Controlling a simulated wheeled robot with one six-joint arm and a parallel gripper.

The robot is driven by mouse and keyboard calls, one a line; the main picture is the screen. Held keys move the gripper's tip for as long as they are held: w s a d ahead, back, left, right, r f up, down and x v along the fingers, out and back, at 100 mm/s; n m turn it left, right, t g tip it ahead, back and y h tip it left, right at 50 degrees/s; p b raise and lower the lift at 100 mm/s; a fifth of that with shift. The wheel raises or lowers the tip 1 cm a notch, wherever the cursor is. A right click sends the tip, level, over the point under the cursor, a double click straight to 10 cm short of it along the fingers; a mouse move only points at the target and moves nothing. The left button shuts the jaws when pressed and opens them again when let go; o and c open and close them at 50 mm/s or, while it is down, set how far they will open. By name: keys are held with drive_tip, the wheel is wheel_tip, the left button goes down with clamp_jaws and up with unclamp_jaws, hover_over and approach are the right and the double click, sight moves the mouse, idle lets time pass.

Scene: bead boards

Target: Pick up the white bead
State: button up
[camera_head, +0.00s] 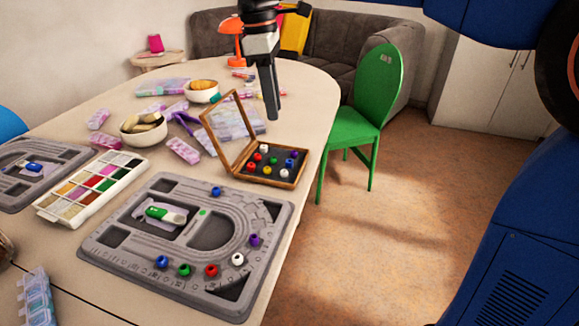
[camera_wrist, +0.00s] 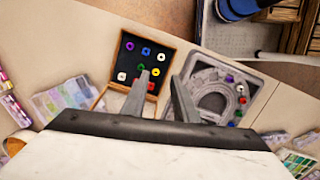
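Three white beads show. One white bead (camera_head: 237,259) sits on the grey bead board (camera_head: 105,256), between a red and a purple bead. Another white bead (camera_head: 264,148) lies at the back of the open wooden box (camera_head: 243,177), and a third white bead (camera_head: 283,173) near its front right. In the wrist view, two white beads, (camera_wrist: 162,57) and (camera_wrist: 122,76), show in the box. A white bead (camera_wrist: 242,100) also shows on the board. My gripper (camera_head: 273,112) hangs above the table near the box. In the wrist view its fingers (camera_wrist: 160,78) are apart, with nothing held.
The box also holds red, green, blue, purple and yellow beads; its lid (camera_head: 215,128) stands raised at left. A paint-like tray (camera_head: 92,187), bowls (camera_head: 143,128) and pink packets lie to the left. A green chair (camera_head: 375,110) stands beyond the table's right edge.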

hover_over(285, 177)
drive_tip(key=w, duration=0.2)
drive_tip(key=f, duration=0.8)
drive_tip(key=a+f, duration=0.1)
drive_tip(key=f, duration=0.3)
drive_tip(key=shift+s, duration=0.25)
drive_tip(key=shift+s+d+f, duration=0.1)
drive_tip(key=shift+d+f, duration=0.05)
drive_tip(key=shift+f, duration=1.15)
drive_tip(key=shift+s+d+f, duration=0.1)
drive_tip(key=shift+f, duration=1.2)
clamp_jaws()
